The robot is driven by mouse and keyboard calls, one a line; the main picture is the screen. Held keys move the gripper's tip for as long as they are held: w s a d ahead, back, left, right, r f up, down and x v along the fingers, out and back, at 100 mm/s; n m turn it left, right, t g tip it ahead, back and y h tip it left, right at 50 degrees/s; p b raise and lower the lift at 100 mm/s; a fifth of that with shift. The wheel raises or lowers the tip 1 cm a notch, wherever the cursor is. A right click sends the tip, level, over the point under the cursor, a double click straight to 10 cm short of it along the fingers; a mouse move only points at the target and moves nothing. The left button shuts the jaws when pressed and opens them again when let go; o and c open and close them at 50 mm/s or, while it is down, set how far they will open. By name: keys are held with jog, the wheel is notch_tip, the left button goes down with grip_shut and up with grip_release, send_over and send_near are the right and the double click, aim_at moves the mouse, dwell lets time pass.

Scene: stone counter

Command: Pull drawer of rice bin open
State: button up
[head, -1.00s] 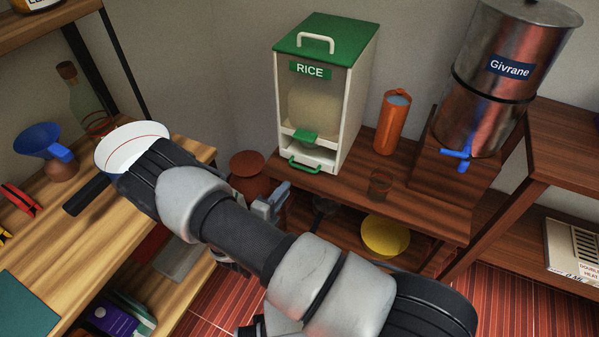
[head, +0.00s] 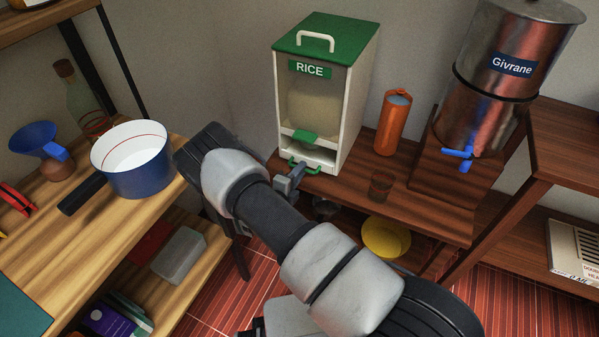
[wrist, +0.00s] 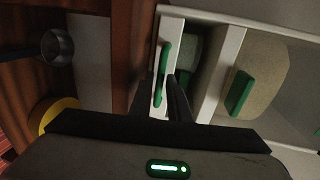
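The rice bin (head: 348,108) is a white box with a green lid, a clear front and a RICE label, standing upright on the dark wooden counter. Its low white drawer (head: 318,157) has a green handle (head: 304,167) on the front. The drawer looks pushed in, with no clear sign of being pulled out. My gripper (head: 296,172) is right in front of the handle. In the wrist view, my gripper's two dark fingers (wrist: 170,80) are apart by a narrow gap, close to the green handle (wrist: 164,62). I cannot tell whether they touch it.
A metal dispenser (head: 470,112) with a blue tap is farther right. A yellow bowl (head: 386,237) is on the lower shelf. A blue-and-white pot (head: 140,176) stands on the left table.

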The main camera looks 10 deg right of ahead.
grip_shut()
jog(key=f+p+v, duration=0.1)
jog(key=f+v, duration=0.2)
jog(key=v, duration=1.3)
jog(key=shift+s+a, duration=0.4)
jog(key=shift+s, duration=0.1)
grip_release()
jog(key=p+v, duration=0.1)
jog(key=v, duration=1.6)
jog(key=shift+a, duration=0.2)
